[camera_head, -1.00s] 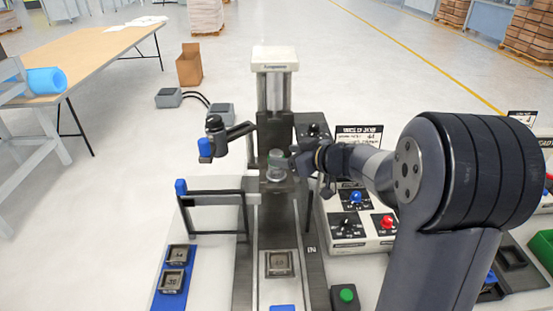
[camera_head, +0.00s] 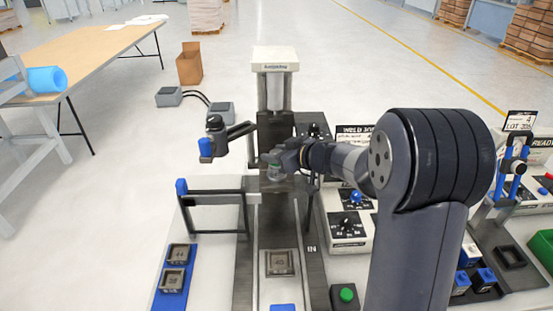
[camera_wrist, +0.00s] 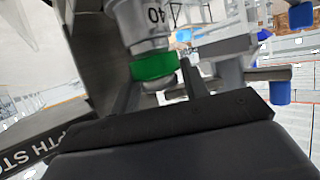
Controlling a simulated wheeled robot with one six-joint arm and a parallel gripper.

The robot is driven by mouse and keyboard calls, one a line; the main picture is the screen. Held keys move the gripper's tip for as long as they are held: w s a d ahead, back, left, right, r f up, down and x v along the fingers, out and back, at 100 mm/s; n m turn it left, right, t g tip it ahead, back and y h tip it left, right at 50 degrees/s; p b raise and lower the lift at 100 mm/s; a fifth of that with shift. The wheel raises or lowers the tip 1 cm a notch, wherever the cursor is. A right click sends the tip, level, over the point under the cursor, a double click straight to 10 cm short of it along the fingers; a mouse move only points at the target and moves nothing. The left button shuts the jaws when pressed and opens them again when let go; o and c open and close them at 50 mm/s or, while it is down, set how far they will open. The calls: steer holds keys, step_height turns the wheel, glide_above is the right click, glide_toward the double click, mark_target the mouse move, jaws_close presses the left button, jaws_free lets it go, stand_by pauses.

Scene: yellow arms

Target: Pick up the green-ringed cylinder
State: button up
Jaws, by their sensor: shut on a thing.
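The green-ringed cylinder (camera_head: 273,174) is small in the head view, upright at the press in the middle of the bench. In the wrist view the cylinder (camera_wrist: 150,45) is a grey metal body marked 40 with a bright green band around it. My gripper (camera_head: 280,160) reaches it from the right. In the wrist view the two fingers of my gripper (camera_wrist: 160,82) are shut on the cylinder at its sides. Whether its base touches the surface below is hard to tell.
The tall press column (camera_head: 275,90) stands right behind. A blue-capped bracket (camera_head: 212,195) and a blue-tipped clamp (camera_head: 207,145) stand to the left. A control box (camera_head: 345,225) is to the right. A square block (camera_head: 279,263) sits in front.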

steer(key=shift+c, duration=1.4)
